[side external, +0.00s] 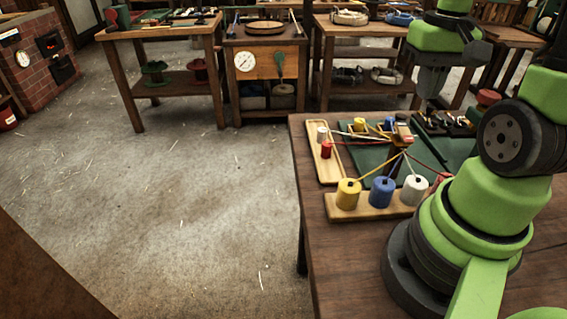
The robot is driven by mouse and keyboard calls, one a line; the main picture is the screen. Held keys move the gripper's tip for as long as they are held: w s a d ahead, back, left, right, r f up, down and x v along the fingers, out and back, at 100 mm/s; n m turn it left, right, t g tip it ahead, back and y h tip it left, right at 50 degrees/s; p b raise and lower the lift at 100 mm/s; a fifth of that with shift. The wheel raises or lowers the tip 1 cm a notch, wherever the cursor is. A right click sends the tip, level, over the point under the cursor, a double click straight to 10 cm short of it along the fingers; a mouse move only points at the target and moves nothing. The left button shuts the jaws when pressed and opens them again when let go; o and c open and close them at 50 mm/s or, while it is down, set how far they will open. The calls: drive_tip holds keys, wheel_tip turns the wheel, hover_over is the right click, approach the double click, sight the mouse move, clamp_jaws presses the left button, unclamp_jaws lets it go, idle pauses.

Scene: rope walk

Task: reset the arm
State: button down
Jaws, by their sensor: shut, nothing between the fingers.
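My gripper (428,98) hangs pointing down above the back right of the wooden work table (340,270). It is shut and empty, apart from the things on the table. My green and black arm stands at the right edge of the view and arches over to it. Below and left of the gripper, a yellow spool (348,194), a blue spool (382,192) and a white spool (414,190) stand upright on a wooden strip (340,213). Strands run from the spools toward a small wooden block (403,133).
A wooden tray (326,170) with small red and white spools lies on the table's left side. Green mats (375,166) and small tools lie behind. Benches (165,34) stand at the back, with a brick furnace (38,58) at far left. The floor between is clear.

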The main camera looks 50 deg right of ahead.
drive_tip(key=a+r+n+t+y, duration=0.2)
drive_tip(key=a+r+n+t, duration=0.3)
drive_tip(key=a, duration=1.1)
wheel_tip(320, 180, up, 4)
drive_tip(key=shift+w+a+r+t, duration=0.2)
drive_tip(key=shift+a+t, duration=0.15)
drive_tip(key=shift+t, duration=0.75)
